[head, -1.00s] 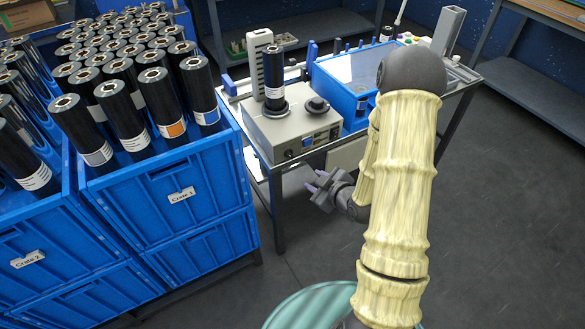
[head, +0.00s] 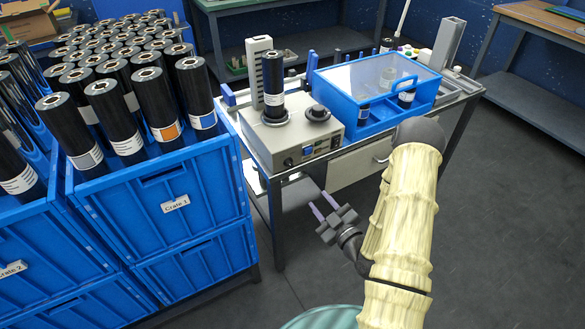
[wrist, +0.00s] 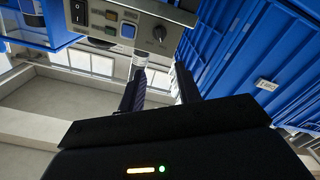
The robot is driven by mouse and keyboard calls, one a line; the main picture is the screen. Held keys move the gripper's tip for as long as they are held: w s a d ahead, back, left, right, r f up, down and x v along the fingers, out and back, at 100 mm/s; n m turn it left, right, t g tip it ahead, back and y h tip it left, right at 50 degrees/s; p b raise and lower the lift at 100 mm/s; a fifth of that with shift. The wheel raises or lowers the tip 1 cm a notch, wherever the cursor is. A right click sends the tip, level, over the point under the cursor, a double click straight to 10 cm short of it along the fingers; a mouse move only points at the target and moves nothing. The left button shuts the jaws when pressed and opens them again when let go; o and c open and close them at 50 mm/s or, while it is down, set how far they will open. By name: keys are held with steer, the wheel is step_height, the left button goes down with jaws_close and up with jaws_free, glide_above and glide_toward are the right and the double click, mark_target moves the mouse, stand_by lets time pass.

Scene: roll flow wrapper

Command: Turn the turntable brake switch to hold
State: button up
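The grey turntable unit (head: 270,140) stands at the near left corner of the workbench, with a black roll (head: 273,85) upright on it. Its front panel carries a dark knob (wrist: 159,32), a blue button (wrist: 128,30) and a black rocker switch (wrist: 83,12). The knob also shows at the left of the panel (head: 289,162) in the head view. I cannot read which control is the brake switch or how it is set. My gripper (head: 322,203) is open and empty, in front of and below the panel, apart from it. Its fingers (wrist: 160,88) point toward the panel in the wrist view.
Blue crates, Crate 1 (head: 215,190) among them, full of black rolls stand close on the left. A blue clear-lidded box (head: 345,85) sits right of the unit. A drawer (head: 360,165) hangs below the bench top. Open floor lies in front.

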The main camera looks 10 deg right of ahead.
mark_target(290, 165)
steer(key=p+x, duration=0.1)
steer(key=x, duration=1.5)
steer(key=shift+w, duration=0.15)
steer(key=shift+w+a, duration=0.2)
steer(key=shift+s, duration=0.1)
steer(key=shift+d, duration=0.1)
jaws_close()
